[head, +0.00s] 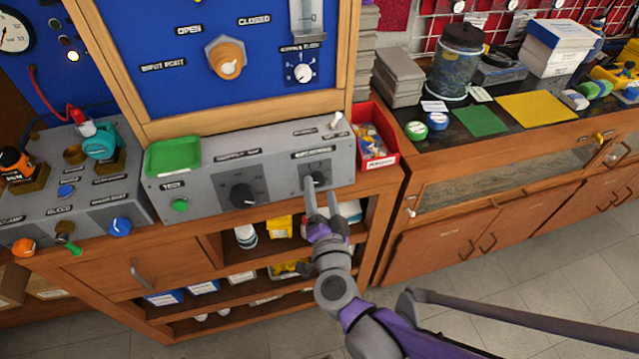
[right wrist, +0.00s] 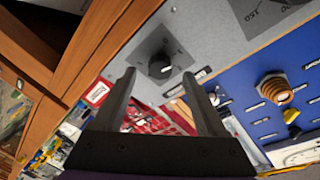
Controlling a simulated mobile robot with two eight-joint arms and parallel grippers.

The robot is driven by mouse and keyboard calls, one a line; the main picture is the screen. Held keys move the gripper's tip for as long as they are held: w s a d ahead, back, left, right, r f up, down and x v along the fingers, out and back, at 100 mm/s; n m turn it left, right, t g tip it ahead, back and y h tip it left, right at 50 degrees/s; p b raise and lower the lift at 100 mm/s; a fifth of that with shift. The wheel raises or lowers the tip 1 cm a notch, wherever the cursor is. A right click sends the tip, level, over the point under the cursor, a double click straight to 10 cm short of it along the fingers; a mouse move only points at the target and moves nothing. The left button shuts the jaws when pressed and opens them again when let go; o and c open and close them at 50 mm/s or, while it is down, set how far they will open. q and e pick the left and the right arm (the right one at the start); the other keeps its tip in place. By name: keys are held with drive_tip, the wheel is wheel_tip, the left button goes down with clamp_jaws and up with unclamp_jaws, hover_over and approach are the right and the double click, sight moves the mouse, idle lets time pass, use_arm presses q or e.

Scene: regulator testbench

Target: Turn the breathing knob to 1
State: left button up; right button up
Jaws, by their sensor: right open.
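The breathing knob (head: 318,178) is a small dark knob on a dark square plate at the right end of the grey console (head: 225,165). In the right wrist view the knob (right wrist: 160,67) is round and black with a light pointer mark; its exact setting is too small to read. My right gripper (head: 321,195) is open in front of the knob. In the right wrist view its fingertips (right wrist: 159,76) lie either side of the knob, and I cannot tell whether they touch it. The fingers partly cover the knob in the head view. My left gripper is not in view.
A larger black knob (head: 243,195) sits left on the same console, with a green button (head: 180,205) and a green tray (head: 172,157) further left. A red bin (head: 374,140) stands close at the right. A blue panel (head: 160,65) rises behind.

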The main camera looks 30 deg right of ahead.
drive_tip(key=p+v, duration=0.1)
drive_tip(key=v, duration=0.7)
drive_tip(key=shift+p, duration=0.3)
